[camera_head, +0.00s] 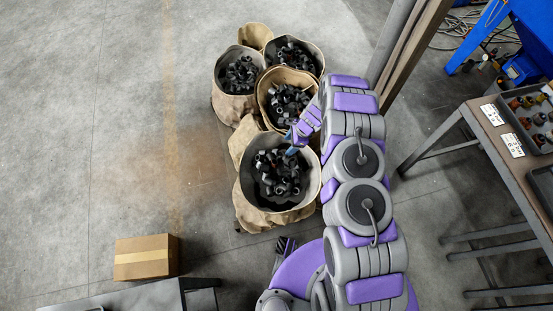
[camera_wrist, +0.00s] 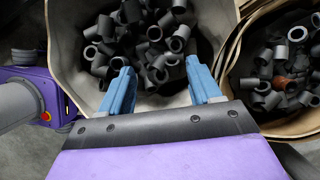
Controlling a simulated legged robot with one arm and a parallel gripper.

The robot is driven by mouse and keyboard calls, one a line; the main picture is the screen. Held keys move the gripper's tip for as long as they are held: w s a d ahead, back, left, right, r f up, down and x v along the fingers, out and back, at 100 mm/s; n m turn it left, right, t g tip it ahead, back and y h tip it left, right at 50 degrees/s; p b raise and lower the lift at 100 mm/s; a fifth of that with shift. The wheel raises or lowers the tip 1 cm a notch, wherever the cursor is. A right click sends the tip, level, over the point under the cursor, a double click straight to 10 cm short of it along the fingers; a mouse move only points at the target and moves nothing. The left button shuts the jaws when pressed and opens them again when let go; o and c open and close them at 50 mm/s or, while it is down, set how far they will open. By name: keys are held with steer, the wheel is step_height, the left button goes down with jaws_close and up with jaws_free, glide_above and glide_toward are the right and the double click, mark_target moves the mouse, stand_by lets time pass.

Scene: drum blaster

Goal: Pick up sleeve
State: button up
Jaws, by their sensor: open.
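Dark grey sleeves, short hollow cylinders, lie heaped in an open sack (camera_head: 245,190) in the head view, the nearest of several such sacks. My gripper (camera_head: 291,144) reaches over the far right part of this sack's rim. In the wrist view, my gripper (camera_wrist: 161,82) has two blue fingers spread wide apart, with nothing between them but sack and pile. The heaped sleeves (camera_wrist: 150,45) lie beyond the fingertips, and one sleeve (camera_wrist: 176,44) shows its open end. I cannot tell the height of the fingertips above the pile.
More sacks of dark parts stand behind, including a sack (camera_head: 236,106) at left; a neighbouring sack (camera_wrist: 290,130) shows at right in the wrist view. A cardboard box (camera_head: 147,257) sits at lower left. A workbench (camera_head: 497,125) stands at right. The floor at left is clear.

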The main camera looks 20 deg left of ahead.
steer(key=b, duration=0.2)
glide_toward(275, 161)
steer(key=x, duration=0.5)
steer(key=shift+w+a, duration=0.1)
steer(key=shift+w, duration=0.25)
steer(key=shift+s+d+b+x, duration=0.15)
steer(key=shift+b+x, duration=0.15)
steer(key=shift+x, duration=0.5)
steer(key=shift+s+d+b+x, duration=0.15)
steer(key=shift+b+x, duration=0.2)
steer(key=shift+x, duration=0.4)
steer(key=shift+s+b+x, duration=0.1)
steer(key=shift+b+x, duration=0.2)
steer(key=shift+x, duration=0.5)
steer(key=shift+a+f, duration=0.25)
steer(key=shift+f, duration=0.2)
jaws_close()
